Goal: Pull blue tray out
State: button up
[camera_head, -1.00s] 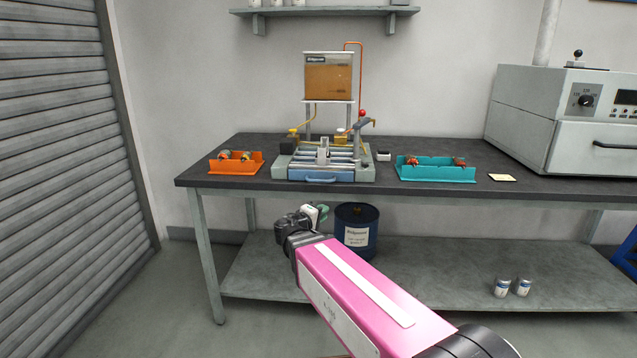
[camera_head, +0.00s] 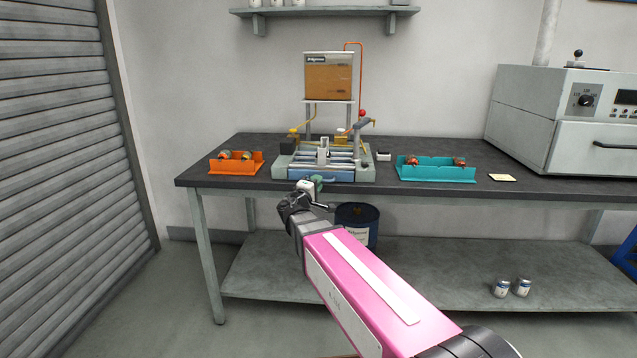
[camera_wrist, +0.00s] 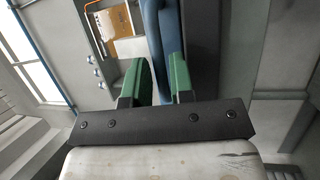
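The blue tray (camera_head: 292,175) sits low in the front of the grey machine on the bench, with a handle on its front face. My gripper (camera_head: 317,183) is just in front of the bench edge, right by the tray's handle, and partly covers it. In the wrist view my gripper (camera_wrist: 161,65) has its two green fingers apart. The blue tray (camera_wrist: 164,25) shows beyond and between them. I cannot tell whether the fingers touch the handle.
An orange holder (camera_head: 236,169) with parts stands left of the machine, a teal holder (camera_head: 437,174) right of it. A dark blue drum (camera_head: 357,214) stands on the lower shelf (camera_head: 430,270). A large oven (camera_head: 565,120) fills the right end of the bench.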

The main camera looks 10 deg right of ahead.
jog(key=shift+x, duration=0.85)
jog(key=shift+c, duration=0.3)
grip_shut()
jog(key=shift+s, duration=0.15)
